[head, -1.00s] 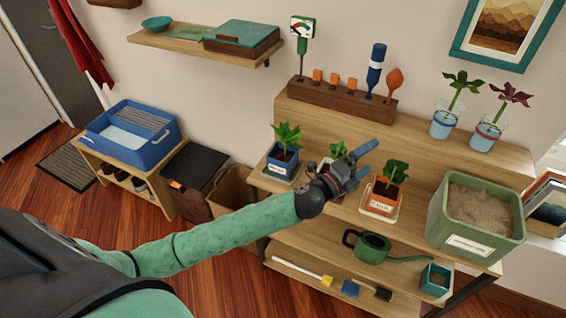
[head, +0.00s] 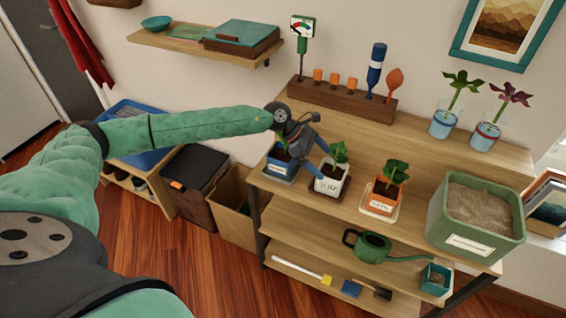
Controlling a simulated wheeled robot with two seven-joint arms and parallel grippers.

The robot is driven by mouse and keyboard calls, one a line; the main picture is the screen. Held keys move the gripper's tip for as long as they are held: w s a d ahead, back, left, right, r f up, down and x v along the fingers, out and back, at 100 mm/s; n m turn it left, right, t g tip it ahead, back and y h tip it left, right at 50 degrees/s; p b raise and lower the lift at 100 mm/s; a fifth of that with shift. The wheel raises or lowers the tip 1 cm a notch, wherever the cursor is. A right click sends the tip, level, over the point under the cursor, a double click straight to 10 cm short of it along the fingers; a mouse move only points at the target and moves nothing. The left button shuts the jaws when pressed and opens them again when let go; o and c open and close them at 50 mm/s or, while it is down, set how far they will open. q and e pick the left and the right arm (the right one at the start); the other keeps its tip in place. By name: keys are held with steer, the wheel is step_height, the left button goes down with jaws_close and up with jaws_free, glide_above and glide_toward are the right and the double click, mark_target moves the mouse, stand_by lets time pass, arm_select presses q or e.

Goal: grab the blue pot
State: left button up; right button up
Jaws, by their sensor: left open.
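The blue pot (head: 276,168) with a small green plant stands upright on a saucer at the left end of the plant shelf's top. My left gripper (head: 309,157) is over the right side of the blue pot, pointing down, with its blue fingers spread. It holds nothing. I cannot tell whether a finger touches the pot. My right gripper is out of view.
A white pot (head: 328,184) stands close to the right of the blue pot, then an orange pot (head: 383,198). A wooden tool rack (head: 340,98) stands behind. A green sand bin (head: 475,222) is at the right. A small teal pot (head: 436,280) is on the lower shelf.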

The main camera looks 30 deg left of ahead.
mark_target(285, 157)
arm_select(q)
steer(key=a+y, duration=0.1)
steer(key=a, duration=0.4)
steer(key=w+a+m+y, duration=0.1)
steer(key=a+y, duration=0.1)
steer(key=a, duration=0.3)
steer(key=w+a+g+y, duration=0.1)
steer(key=a+y, duration=0.1)
steer(key=a, duration=0.3)
steer(key=shift+a+f+m, duration=0.15)
steer(key=shift+a+m, duration=0.25)
steer(key=shift+a+f, duration=0.1)
steer(key=shift+a, duration=0.05)
steer(key=shift+p+x, duration=0.65)
steer(key=shift+x, duration=0.55)
steer(key=shift+f+p, duration=0.2)
steer(key=shift+p, duration=0.15)
steer(key=p+x, duration=0.1)
steer(key=x, duration=0.1)
steer(key=p+x, duration=0.2)
steer(key=shift+w+f, duration=0.1)
steer(key=shift+w, duration=0.15)
steer(key=shift+f, duration=0.3)
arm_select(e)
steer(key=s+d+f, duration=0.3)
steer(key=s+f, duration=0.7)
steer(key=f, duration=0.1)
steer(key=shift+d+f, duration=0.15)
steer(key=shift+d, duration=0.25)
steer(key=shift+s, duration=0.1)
